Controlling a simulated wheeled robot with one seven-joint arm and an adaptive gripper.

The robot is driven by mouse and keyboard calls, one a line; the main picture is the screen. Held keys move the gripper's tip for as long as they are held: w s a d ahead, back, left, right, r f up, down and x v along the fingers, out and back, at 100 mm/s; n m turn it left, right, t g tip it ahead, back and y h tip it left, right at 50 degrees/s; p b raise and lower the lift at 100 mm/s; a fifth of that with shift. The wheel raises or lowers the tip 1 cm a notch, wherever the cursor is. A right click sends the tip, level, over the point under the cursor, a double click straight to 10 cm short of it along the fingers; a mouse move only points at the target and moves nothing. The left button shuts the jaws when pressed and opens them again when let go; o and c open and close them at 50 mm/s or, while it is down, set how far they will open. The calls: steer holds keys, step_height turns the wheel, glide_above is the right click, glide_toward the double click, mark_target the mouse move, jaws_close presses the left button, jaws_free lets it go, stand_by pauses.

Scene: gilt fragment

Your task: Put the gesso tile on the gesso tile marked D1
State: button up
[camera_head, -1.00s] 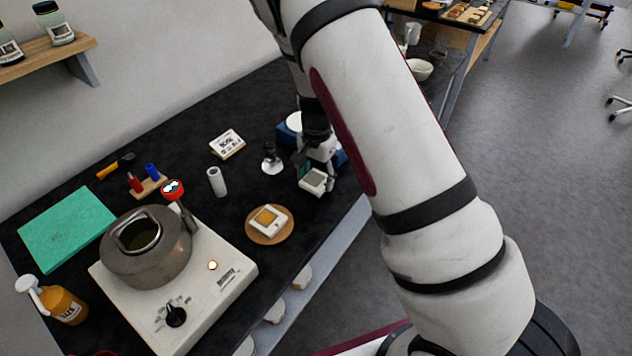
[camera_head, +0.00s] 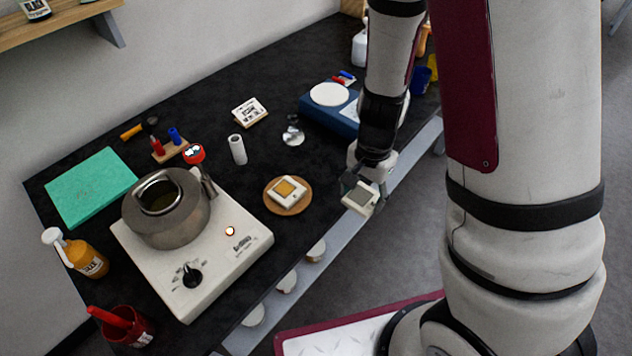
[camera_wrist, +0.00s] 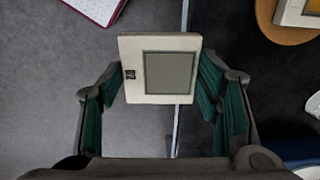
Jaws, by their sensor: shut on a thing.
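My gripper (camera_head: 362,190) is shut on a white gesso tile with a grey square panel (camera_head: 361,198). In the wrist view the held tile (camera_wrist: 128,70) lies between the green-padded fingers of my gripper (camera_wrist: 160,90), with a small dark mark left of its panel, too small to read. It hangs over the bench's front edge, partly above the floor. Another white tile with a gold square (camera_head: 300,186) lies on a round wooden board (camera_head: 272,203), left of my gripper. It also shows at the wrist view's top right (camera_wrist: 296,14). I cannot read any D1 mark.
A hotplate (camera_head: 255,240) with a metal pot (camera_head: 170,222) stands left of the wooden board. A blue scale (camera_head: 325,112) with a white pan stands behind my gripper. A white cylinder (camera_head: 238,150) and a small metal stand (camera_head: 292,132) are behind the board.

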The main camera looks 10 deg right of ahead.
steer(key=s+a+r+p, duration=0.25)
steer(key=s+a, duration=0.35)
steer(key=a, duration=0.6)
glide_above(287, 190)
steer(key=shift+f+b, duration=0.45)
steer(key=shift+f, duration=2)
steer(key=shift+f, duration=0.1)
steer(key=o, duration=1.3)
steer(key=shift+c, duration=0.2)
